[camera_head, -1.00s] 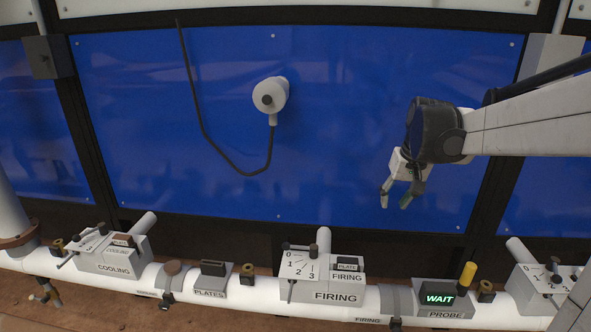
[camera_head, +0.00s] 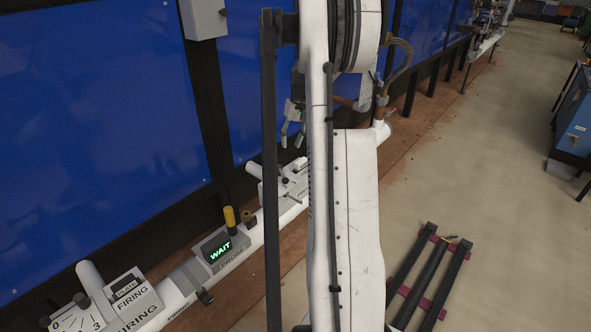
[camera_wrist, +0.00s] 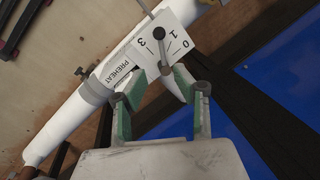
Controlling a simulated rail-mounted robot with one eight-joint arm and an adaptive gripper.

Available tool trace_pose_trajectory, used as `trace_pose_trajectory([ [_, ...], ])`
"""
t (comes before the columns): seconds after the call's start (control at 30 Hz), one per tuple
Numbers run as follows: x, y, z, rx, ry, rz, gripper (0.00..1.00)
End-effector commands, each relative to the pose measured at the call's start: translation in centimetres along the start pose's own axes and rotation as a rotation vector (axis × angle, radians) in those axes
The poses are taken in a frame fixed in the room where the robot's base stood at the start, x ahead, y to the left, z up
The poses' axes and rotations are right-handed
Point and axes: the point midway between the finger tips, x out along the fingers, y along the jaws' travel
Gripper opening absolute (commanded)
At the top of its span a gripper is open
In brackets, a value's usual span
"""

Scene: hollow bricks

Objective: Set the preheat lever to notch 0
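The preheat unit (camera_wrist: 150,52) is a white box on a pipe, with a PREHEAT label and a scale on which 0, 1 and 3 are readable. My gripper (camera_wrist: 160,76) is open, with one green-padded finger on either side of the lever's near end. I cannot tell whether they touch it. In the head view, my gripper (camera_head: 292,140) is just above the unit (camera_head: 285,182), partly hidden by my arm.
The probe box (camera_head: 222,248) reads WAIT and has a yellow knob (camera_head: 230,218) beside it. The firing unit (camera_head: 125,302) is at lower left. Blue wall panels (camera_head: 95,130) stand behind the pipe.

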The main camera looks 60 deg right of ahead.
Motion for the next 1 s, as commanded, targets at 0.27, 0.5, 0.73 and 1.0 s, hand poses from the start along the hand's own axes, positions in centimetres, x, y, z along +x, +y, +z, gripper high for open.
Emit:
trace_pose_trajectory([
  [0.27, 3.5, 0.1, 0.0, 0.0, -0.001, -0.001, 0.28],
  [0.5, 8.0, 0.0, 0.0, -0.001, 0.0, 0.0, 0.28],
  [0.73, 11.7, 0.0, 0.0, -0.001, 0.0, 0.0, 0.28],
  [1.0, 13.6, 0.0, 0.0, 0.0, 0.0, 0.0, 0.28],
])
